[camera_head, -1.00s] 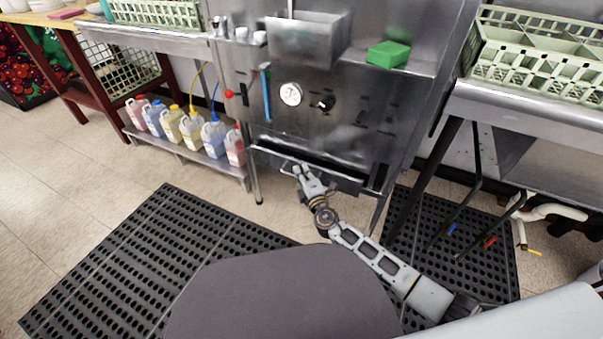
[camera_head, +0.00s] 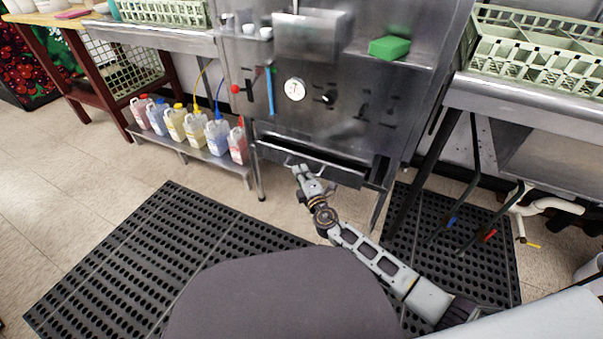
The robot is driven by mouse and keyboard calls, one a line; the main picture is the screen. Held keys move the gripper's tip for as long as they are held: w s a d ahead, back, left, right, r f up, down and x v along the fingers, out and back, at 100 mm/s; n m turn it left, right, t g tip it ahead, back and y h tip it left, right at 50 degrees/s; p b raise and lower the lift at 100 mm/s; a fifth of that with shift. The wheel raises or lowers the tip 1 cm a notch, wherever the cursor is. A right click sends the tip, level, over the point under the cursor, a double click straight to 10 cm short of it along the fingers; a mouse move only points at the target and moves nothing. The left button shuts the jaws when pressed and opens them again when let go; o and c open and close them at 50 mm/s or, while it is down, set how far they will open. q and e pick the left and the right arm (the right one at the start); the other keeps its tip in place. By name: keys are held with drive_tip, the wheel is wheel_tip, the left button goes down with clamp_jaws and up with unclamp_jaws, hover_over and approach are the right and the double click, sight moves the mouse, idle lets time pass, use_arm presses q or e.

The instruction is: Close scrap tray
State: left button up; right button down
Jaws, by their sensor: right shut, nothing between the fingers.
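The scrap tray (camera_head: 335,170) is a metal drawer low in the front of the steel dish machine (camera_head: 345,110). A dark gap shows above its front, so it stands partly open. A handle bar (camera_head: 290,161) shows at the left part of its front. My right gripper (camera_head: 298,168) is shut and empty, its fingertips at the tray's front near the handle. I cannot tell whether they touch it. My left gripper is not in view.
Several coloured jugs (camera_head: 194,127) stand on a low shelf left of the machine. A green sponge (camera_head: 389,47) lies on the ledge above. Black perforated mats (camera_head: 150,260) cover the floor. Pipes and bent rods (camera_head: 484,200) are under the right counter (camera_head: 540,108).

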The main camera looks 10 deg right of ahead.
use_arm(q)
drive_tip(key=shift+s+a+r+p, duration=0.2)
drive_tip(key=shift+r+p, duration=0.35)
drive_tip(key=shift+p, duration=0.05)
use_arm(e)
drive_tip(key=s+d, duration=0.1)
drive_tip(key=s, duration=0.9)
drive_tip(key=shift+d, duration=0.2)
drive_tip(key=shift+s, duration=0.1)
drive_tip(key=c, duration=2.2)
unclamp_jaws()
